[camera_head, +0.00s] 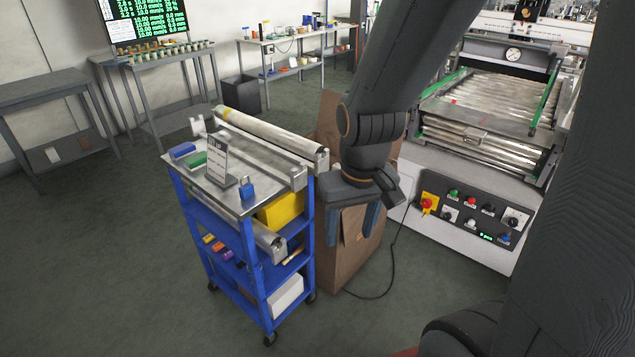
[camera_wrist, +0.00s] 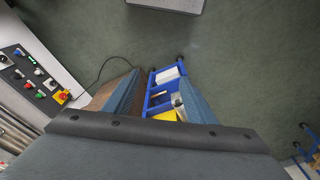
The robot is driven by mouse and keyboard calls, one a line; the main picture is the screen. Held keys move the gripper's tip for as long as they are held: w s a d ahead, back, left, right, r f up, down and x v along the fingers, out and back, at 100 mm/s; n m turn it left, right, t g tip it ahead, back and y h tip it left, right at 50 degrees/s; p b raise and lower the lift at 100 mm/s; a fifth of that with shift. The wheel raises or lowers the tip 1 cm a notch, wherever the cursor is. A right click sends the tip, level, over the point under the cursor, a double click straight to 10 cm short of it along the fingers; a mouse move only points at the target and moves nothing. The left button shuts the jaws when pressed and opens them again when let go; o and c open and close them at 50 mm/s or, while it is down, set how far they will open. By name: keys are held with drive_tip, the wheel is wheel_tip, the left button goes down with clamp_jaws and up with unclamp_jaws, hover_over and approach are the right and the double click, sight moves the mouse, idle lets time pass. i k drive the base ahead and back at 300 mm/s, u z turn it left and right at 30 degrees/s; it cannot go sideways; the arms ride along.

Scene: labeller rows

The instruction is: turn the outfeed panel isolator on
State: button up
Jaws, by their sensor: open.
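A dark control panel (camera_head: 470,212) is set in the white front of the roller machine at the right. At its left end is a red knob on a yellow plate (camera_head: 427,204), which looks like the isolator; its setting is too small to read. The knob also shows at the left of the wrist view (camera_wrist: 62,97). Beside it are green, red, black, white and blue buttons and rotary switches, with labels I cannot read. My gripper (camera_head: 352,222) is open and empty, pointing down left of the panel and apart from it. Its fingers (camera_wrist: 158,90) also show in the wrist view.
A blue cart (camera_head: 262,268) with rolls, a sign and a padlock stands left of my gripper. A brown carton (camera_head: 345,262) stands below and behind it. A black cable (camera_head: 392,270) runs from the machine to the floor.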

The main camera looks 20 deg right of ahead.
sight(427, 204)
drive_tip(key=z, duration=1.05)
drive_tip(key=k, duration=1.15)
drive_tip(key=z, duration=0.45)
drive_tip(key=i, duration=0.9)
drive_tip(key=z, duration=0.6)
drive_tip(key=i, duration=1)
drive_tip(key=u, duration=0.2)
